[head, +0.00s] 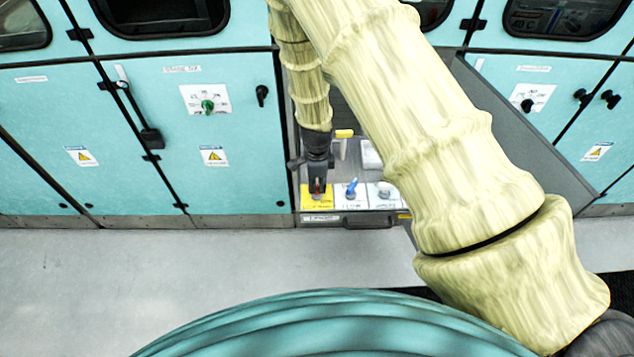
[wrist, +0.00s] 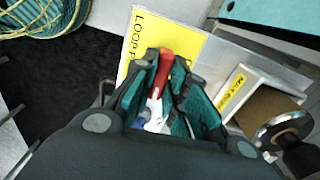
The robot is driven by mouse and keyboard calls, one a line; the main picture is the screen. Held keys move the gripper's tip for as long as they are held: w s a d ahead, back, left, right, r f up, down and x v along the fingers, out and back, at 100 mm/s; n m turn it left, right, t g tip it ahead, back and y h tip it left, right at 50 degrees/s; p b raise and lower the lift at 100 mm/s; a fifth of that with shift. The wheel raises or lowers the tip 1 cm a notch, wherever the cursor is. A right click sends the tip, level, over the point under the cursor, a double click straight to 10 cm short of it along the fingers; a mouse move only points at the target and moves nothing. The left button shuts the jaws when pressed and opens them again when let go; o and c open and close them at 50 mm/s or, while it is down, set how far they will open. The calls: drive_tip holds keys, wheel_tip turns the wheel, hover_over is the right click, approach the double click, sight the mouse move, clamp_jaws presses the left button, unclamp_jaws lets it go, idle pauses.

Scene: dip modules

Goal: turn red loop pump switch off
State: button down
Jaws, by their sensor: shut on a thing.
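The red loop pump switch (wrist: 165,67) stands on a yellow plate (wrist: 190,42) lettered "LOOP P…" in the wrist view; the rest of the lettering is hidden. My gripper (wrist: 162,72) is shut on the red switch, with a finger on each side of it. Below the red part, white and blue parts show between the fingers. In the head view my gripper (head: 317,184) points down over the yellow plate (head: 308,204), the leftmost of the plates on a low panel. The switch is mostly hidden there.
In the head view, a blue switch (head: 352,187) and a white switch (head: 384,191) stand just right of my gripper. A yellow-topped handle (head: 344,134) rises behind. Teal cabinets (head: 245,150) flank the panel. Open grey floor (head: 150,270) lies in front.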

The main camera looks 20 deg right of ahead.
sight(317, 184)
drive_tip(key=shift+m, duration=0.3)
drive_tip(key=c, duration=1.4)
unclamp_jaws()
drive_tip(key=shift+c, duration=0.2)
wheel_tip(317, 184, up, 12)
